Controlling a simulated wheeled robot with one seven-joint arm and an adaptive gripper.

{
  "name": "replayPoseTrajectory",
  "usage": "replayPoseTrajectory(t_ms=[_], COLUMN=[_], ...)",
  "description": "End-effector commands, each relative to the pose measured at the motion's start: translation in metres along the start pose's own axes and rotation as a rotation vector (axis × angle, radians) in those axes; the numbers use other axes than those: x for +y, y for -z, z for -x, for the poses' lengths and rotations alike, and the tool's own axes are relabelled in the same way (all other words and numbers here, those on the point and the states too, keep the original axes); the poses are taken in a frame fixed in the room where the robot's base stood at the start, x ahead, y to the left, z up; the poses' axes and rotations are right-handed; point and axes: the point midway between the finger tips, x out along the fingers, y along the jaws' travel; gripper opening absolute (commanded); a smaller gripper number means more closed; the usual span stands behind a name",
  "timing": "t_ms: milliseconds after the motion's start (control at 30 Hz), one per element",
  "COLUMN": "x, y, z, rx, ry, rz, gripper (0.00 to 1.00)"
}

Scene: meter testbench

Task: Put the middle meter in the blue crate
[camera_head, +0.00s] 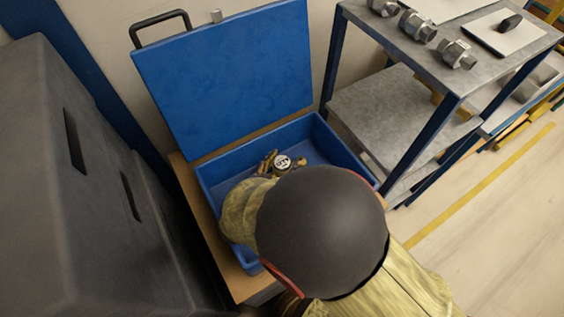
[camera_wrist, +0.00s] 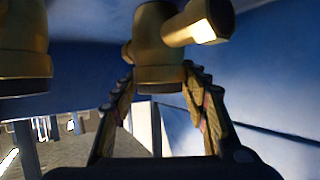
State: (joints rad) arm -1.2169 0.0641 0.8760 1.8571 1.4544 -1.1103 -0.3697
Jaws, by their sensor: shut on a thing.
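The blue crate (camera_head: 345,150) has its lid (camera_head: 225,80) raised. A brass meter (camera_head: 283,162) with a white round dial shows inside the crate opening in the head view. In the wrist view my gripper (camera_wrist: 160,78) has its fingers closed on a brass body (camera_wrist: 160,40) with a side stub, with blue walls around it. Another brass part (camera_wrist: 25,62) shows at the left edge; I cannot tell whether it belongs to the same meter. I cannot tell whether the meter touches the crate floor.
The crate stands on a wooden-topped stand (camera_head: 184,172). A grey cabinet (camera_head: 70,190) is close on the left. At the right is a metal shelf rack (camera_head: 385,110) with three metal fittings (camera_head: 457,54) and a flat plate (camera_head: 505,32) on top. The floor at the lower right is clear.

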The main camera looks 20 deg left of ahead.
Motion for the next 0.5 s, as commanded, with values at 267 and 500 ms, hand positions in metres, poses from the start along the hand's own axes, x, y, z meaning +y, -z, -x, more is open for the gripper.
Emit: replayPoseTrajectory(t_ms=[267,500], x=[0.0000,0.0001], y=[-0.0001,-0.0002], z=[0.0000,-0.0001], rx=[0.000,0.000], ry=[0.000,0.000], rz=[0.000,0.000], gripper=[0.59,0.63])
